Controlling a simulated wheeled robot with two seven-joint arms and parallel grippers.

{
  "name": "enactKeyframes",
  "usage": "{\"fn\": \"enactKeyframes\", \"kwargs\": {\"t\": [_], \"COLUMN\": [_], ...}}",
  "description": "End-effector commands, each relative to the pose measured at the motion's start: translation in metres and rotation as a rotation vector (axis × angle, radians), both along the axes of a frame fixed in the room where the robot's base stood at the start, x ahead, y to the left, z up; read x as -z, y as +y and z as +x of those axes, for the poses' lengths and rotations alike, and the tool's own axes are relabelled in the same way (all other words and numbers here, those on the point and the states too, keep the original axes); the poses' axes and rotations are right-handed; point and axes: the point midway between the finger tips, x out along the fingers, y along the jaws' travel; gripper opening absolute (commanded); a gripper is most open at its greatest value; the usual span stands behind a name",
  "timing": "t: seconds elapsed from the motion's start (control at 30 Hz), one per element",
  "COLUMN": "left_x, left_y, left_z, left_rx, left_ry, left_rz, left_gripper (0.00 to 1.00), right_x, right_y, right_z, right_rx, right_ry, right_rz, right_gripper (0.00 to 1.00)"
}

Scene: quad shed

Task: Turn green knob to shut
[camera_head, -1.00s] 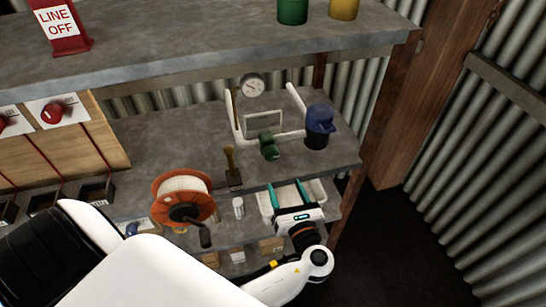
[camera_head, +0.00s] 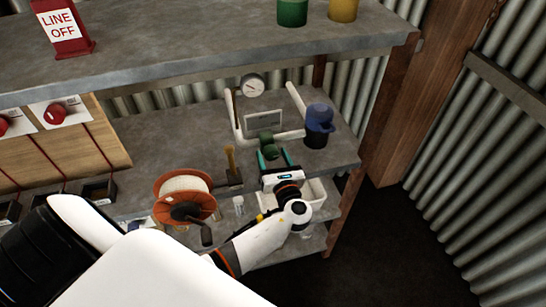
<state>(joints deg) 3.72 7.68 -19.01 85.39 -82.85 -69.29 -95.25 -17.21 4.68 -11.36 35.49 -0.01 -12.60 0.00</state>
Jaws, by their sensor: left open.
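The green knob (camera_head: 270,151) sits on the white pipework (camera_head: 286,135) at the back of the lower grey shelf. My left gripper (camera_head: 274,159) is right in front of the knob. Its two teal fingers are open, one on each side of the knob in this view. I cannot tell whether they touch it. My right gripper is not in view.
A round gauge (camera_head: 252,86) stands on the pipe behind the knob. A blue-topped dark container (camera_head: 318,125) is to the right. An orange cable reel (camera_head: 184,197) is at the left front. A white tray (camera_head: 316,192) lies below.

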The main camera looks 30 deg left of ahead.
Motion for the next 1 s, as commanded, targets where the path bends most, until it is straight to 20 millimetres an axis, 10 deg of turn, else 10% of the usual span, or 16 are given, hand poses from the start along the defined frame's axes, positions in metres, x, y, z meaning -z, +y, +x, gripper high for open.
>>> {"fn": "enactKeyframes", "kwargs": {"t": [0.33,1.0], "left_x": [0.0,0.002], "left_y": [0.0,-0.001], "left_z": [0.0,0.0], "left_rx": [0.0,-0.001], "left_ry": [0.0,-0.214], "left_rz": [0.0,-0.184], "left_gripper": [0.17,0.17], "right_x": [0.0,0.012], "right_y": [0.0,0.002], "right_z": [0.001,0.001], "right_rx": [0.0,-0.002], "right_ry": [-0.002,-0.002], "right_rz": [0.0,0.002], "right_gripper": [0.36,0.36]}}
